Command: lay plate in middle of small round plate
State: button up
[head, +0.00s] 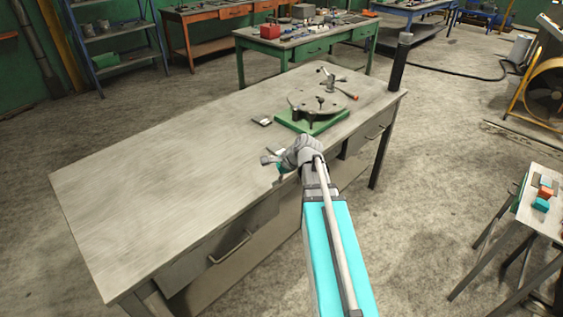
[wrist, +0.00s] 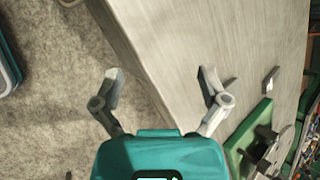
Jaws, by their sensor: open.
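A small flat grey plate (head: 262,120) lies on the workbench, left of the green base; it also shows in the wrist view (wrist: 270,78). The round grey plate (head: 316,101), a disc with fittings on top, sits on the green base (head: 300,124). In the wrist view the green base (wrist: 240,150) is at lower right. My gripper (head: 274,163) is at the bench's near edge, apart from both plates. In the wrist view my gripper (wrist: 160,80) has its fingers wide apart with nothing between them.
The workbench (head: 150,190) is bare on its left half. A dark post (head: 400,62) stands at its far right corner. A tool with a red handle (head: 345,92) is behind the disc. A small side table (head: 542,215) with coloured blocks stands at right.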

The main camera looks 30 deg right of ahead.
jog(key=s+a+f+n+g+h+b, duration=0.5)
jog(key=s+a+f+n+b, duration=0.5)
jog(key=n, duration=0.7)
jog(key=s+a+f+g, duration=0.1)
jog(key=s+a+f, duration=0.2)
jog(key=f, duration=0.1)
jog(key=shift+s+a+f+n, duration=0.25)
jog(key=shift+a+n, duration=0.05)
jog(key=shift+a, duration=0.05)
jog(key=c, duration=0.5)
